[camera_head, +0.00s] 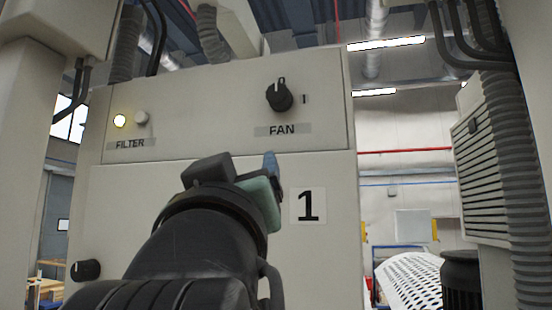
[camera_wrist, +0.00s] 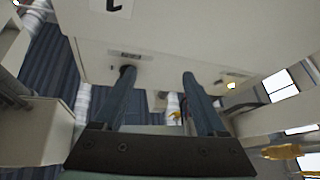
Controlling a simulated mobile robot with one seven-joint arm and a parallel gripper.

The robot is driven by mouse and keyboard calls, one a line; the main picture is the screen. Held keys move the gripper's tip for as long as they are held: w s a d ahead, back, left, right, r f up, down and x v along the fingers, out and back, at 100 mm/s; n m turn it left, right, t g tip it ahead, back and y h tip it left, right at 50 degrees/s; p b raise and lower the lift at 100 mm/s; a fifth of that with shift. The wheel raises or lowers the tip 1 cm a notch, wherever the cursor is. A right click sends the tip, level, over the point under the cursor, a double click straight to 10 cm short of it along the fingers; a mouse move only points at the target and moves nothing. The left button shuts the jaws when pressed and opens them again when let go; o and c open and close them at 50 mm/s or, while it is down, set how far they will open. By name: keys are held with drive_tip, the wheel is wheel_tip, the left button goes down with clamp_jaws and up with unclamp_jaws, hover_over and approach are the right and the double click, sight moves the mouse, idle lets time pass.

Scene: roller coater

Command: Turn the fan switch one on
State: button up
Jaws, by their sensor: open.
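The fan switch (camera_head: 279,97) is a black rotary knob on the beige panel, above a "FAN" label. A "0" mark sits above it and an "I" mark to its right; its pointer appears to face up toward the 0. My gripper (camera_head: 270,166) is below the knob in the head view, apart from it, with one blue fingertip clearly showing. In the wrist view, which looks upside down, my gripper (camera_wrist: 158,73) has its two fingers spread with nothing between them. The FAN label (camera_wrist: 130,55) shows beyond the left fingertip, which hides part of the knob there.
A "1" sign (camera_head: 308,205) is below the panel. Another black knob (camera_head: 86,270) is at lower left. Ribbed hoses (camera_head: 515,160) hang at right.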

wheel_tip(320, 180, up, 8)
drive_tip(key=a+n+g+h, duration=0.1)
drive_tip(key=g+h, duration=0.1)
drive_tip(key=g, duration=0.1)
drive_tip(key=g+h+b, duration=0.1)
drive_tip(key=g+h, duration=0.2)
approach(276, 92)
drive_tip(key=p+x, duration=0.5)
drive_tip(key=x, duration=0.4)
drive_tip(key=shift+w+d, duration=0.1)
drive_tip(key=shift+w, duration=0.3)
clamp_jaws()
